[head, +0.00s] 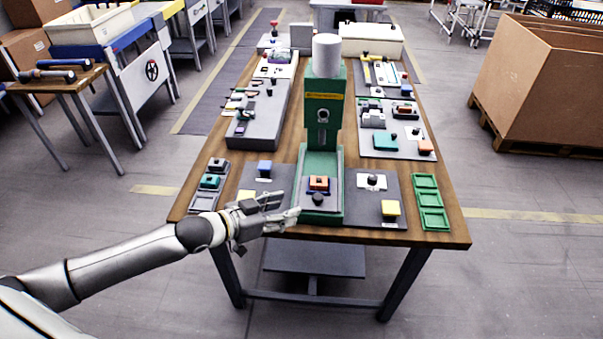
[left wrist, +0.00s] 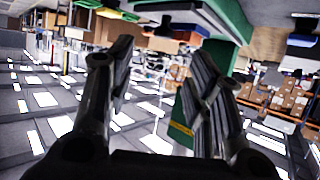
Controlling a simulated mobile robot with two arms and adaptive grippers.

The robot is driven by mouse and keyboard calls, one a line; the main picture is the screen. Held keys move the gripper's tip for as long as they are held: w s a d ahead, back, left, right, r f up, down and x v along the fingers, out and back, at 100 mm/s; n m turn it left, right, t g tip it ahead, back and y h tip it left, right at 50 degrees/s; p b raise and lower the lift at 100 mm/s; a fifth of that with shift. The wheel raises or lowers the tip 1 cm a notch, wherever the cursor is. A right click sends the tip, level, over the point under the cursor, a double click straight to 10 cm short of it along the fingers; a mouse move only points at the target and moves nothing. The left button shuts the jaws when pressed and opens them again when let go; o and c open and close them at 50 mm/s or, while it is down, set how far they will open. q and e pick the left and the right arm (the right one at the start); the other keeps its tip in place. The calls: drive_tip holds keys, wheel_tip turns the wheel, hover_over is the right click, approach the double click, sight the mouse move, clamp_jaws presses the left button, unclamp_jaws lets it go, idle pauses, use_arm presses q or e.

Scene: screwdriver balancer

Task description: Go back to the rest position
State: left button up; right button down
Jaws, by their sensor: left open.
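My left arm reaches in from the left in the head view. My left gripper (head: 283,205) is at the front edge of the wooden worktable (head: 455,232), in front of the left grey panel (head: 285,178). Its fingers point right, toward the base of the green press (head: 322,155). It is open, and the left wrist view shows its two fingers (left wrist: 165,90) apart with nothing between them. My right gripper is not in view.
A small orange block (head: 319,183) sits on the press base. A side table (head: 55,85) stands at left, and a large cardboard box (head: 545,75) at right. The floor in front is clear.

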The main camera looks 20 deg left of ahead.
use_arm(q)
drive_tip(key=s+d+f+g+y, duration=0.25)
drive_tip(key=s+d+f, duration=0.4)
drive_tip(key=s, duration=0.35)
drive_tip(key=s+a+n+g+y, duration=0.35)
drive_tip(key=s+g, duration=0.25)
drive_tip(key=s, duration=1)
wheel_tip(320, 180, down, 26)
drive_tip(key=s+a+f+g+b, duration=0.1)
drive_tip(key=s+a+f+g, duration=0.1)
drive_tip(key=s+f, duration=1.5)
drive_tip(key=shift+s+a+f, duration=0.3)
drive_tip(key=shift+s+f, duration=0.1)
drive_tip(key=shift+f, duration=0.2)
